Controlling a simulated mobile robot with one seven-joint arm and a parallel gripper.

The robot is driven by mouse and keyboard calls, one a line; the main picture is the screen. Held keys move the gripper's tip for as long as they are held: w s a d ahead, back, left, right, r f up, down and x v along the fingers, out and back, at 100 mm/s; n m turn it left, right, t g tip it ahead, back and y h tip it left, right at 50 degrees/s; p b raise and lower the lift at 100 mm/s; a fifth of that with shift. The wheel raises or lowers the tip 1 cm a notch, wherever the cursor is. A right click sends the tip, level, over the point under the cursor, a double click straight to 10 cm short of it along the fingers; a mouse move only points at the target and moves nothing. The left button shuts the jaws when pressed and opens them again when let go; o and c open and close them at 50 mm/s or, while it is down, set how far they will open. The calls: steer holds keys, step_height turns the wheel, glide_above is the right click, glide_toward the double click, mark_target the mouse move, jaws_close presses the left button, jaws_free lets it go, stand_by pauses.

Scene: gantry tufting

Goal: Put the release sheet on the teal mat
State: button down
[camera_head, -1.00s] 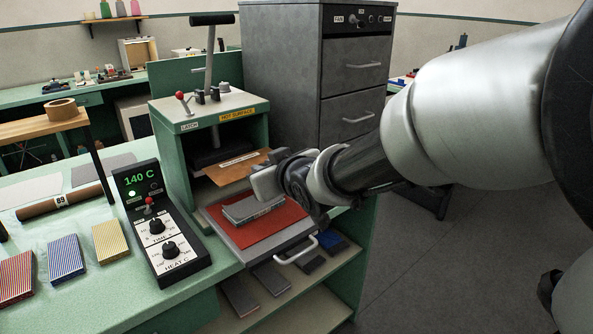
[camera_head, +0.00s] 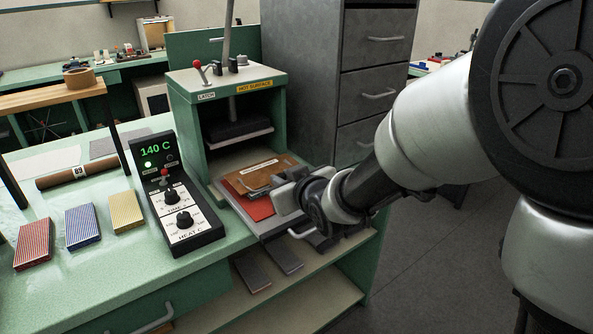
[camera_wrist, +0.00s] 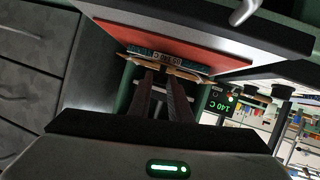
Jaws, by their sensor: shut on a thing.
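The release sheet (camera_head: 255,181) is brown with a pale label, over the red pad (camera_head: 260,209) on the press's pulled-out tray in the head view. My gripper (camera_head: 279,188) is at its right edge, shut on it. In the wrist view the fingers (camera_wrist: 165,78) meet the sheet's tan edge (camera_wrist: 192,74), seen nearly edge-on. Beside it is a dark teal-edged piece (camera_wrist: 145,51) with a pale label, against the red pad. I cannot tell whether this is the teal mat, or whether the sheet touches it. The grey stack on the pad is mostly hidden in the head view.
The green heat press (camera_head: 181,105) stands just behind, with a dark plate above the tray. A control box (camera_head: 172,205) reading 140 C is to the left. Patterned blocks (camera_head: 82,226) lie on the green bench. A grey cabinet (camera_head: 300,80) is behind; open floor lies to the right.

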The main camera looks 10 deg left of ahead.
steer(key=shift+f, duration=0.2)
steer(key=c, duration=1.6)
jaws_free()
steer(key=shift+r, duration=0.1)
steer(key=shift+c, duration=0.2)
steer(key=shift+r, duration=0.1)
steer(key=shift+r, duration=0.2)
steer(key=p+v, duration=0.2)
steer(key=v, duration=1)
steer(key=s+d+r+m+g+h, duration=0.1)
steer(key=s+d+m+h, duration=0.15)
steer(key=d, duration=0.65)
steer(key=s+d+r+m+h, duration=0.1)
steer(key=d+m+h, duration=0.3)
steer(key=d, duration=0.6)
steer(key=s+d+m+g+h, duration=0.1)
steer(key=s+d+m+g, duration=0.2)
steer(key=s, duration=0.9)
steer(key=d+g, duration=0.1)
steer(key=d, duration=0.2)
steer(key=shift+s+h, duration=0.3)
steer(key=shift+h, duration=0.05)
